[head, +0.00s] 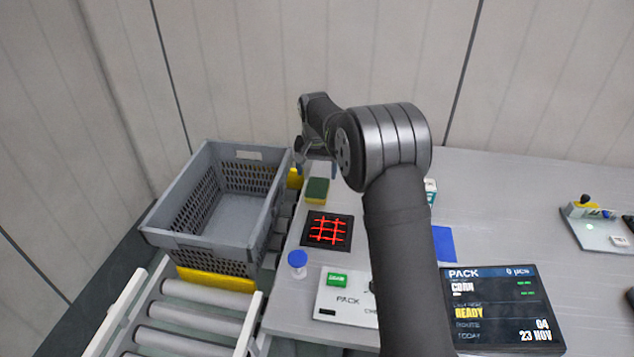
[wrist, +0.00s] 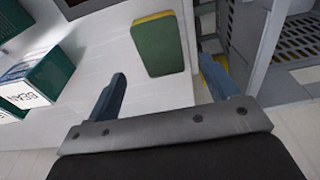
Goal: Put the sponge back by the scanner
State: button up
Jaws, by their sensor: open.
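The sponge (head: 317,191) has a green top and a yellow side. In the head view it lies on the grey table near its left edge, just behind the scanner (head: 327,231), a black square with glowing red lines. The wrist view shows the sponge (wrist: 158,43) beyond my fingertips. My gripper (wrist: 168,82) is open, with nothing between its blue-grey fingers. In the head view my gripper (head: 316,165) is above and behind the sponge, partly hidden by my own arm. In the wrist view a dark corner at the top edge may be the scanner.
A grey crate (head: 163,238) stands on the roller conveyor (head: 200,299) left of the table. Green-and-white boxes (wrist: 40,75) show left in the wrist view. A display (head: 500,305) is at front right.

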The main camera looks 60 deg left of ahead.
aim_at(317, 187)
jog(key=r, duration=0.4)
jog(key=shift+s+d+r, duration=0.2)
jog(key=shift+d+r, duration=0.05)
jog(key=shift+r, duration=0.15)
jog(key=shift+f, duration=0.15)
jog(key=f, duration=0.8)
jog(key=w+a+f, duration=0.1)
jog(key=f, duration=0.3)
notch_tip(317, 187, up, 3)
jog(key=shift+f, duration=0.1)
jog(key=shift+r, duration=0.6)
